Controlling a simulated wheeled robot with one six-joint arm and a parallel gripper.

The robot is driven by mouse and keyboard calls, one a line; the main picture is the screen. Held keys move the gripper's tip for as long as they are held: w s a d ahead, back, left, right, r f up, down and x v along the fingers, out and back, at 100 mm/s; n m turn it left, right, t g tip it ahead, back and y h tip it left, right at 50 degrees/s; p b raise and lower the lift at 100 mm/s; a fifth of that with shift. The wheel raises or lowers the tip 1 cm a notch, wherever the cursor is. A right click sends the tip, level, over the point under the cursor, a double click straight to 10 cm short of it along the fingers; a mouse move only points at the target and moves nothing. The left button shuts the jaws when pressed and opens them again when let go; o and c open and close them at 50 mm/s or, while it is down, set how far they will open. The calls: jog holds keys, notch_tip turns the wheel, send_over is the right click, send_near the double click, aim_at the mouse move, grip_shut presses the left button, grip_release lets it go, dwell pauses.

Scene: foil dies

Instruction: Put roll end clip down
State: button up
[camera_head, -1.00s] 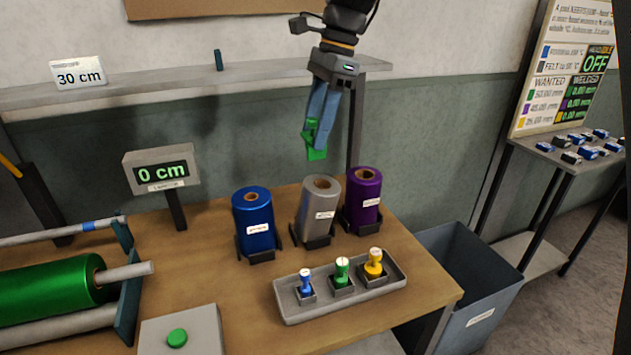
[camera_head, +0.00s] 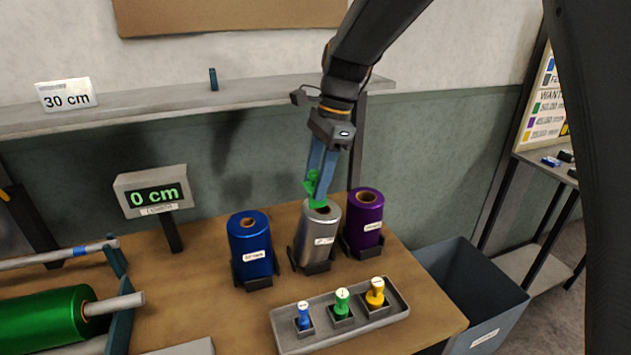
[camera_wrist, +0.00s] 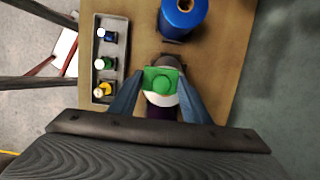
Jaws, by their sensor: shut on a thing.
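My gripper (camera_head: 319,180) is shut on a green clip (camera_head: 317,186), with blue fingers on either side of it. In the head view the clip appears over the top of the silver roll (camera_head: 318,236); whether it touches the roll I cannot tell. In the wrist view the green clip (camera_wrist: 161,80) sits between the fingertips and hides most of the silver roll under it.
A blue roll (camera_head: 250,246) stands left of the silver roll and a purple roll (camera_head: 364,218) right of it. A grey tray (camera_head: 290,343) with blue, green and yellow stamps lies in front. A shelf (camera_head: 150,112) runs behind. A grey bin (camera_head: 470,283) stands at right.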

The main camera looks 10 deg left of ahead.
jog(key=shift+f, duration=0.65)
jog(key=shift+f, duration=0.55)
jog(key=o, duration=1.1)
jog(key=b+v, duration=0.4)
jog(key=v, duration=0.9)
jog(key=s+d+f+n+t+h, duration=0.1)
jog(key=s+d+f+n, duration=0.2)
jog(key=d+f, duration=0.35)
jog(key=s+d+f+n, duration=0.3)
jog(key=d+f, duration=0.3)
jog(key=d, duration=0.1)
jog(key=s+d+f+n, duration=0.2)
jog(key=s+d+f, duration=0.1)
jog(key=s, duration=0.1)
jog(key=s+d+f+n+t+h, duration=0.1)
jog(key=s+d+f+n, duration=0.1)
jog(key=s+d+f, duration=0.1)
jog(key=s+d+f+n, duration=0.2)
jog(key=s+d+f, duration=0.1)
jog(key=s+f, duration=0.1)
jog(key=shift+s+d+f+n+t+h, duration=0.1)
jog(key=shift+s+f+n+t+h, duration=0.1)
jog(key=shift+s, duration=0.2)
jog(key=shift+s+d+f+n+t+h, duration=0.1)
jog(key=shift+s+f+n, duration=0.1)
jog(key=shift+s, duration=0.15)
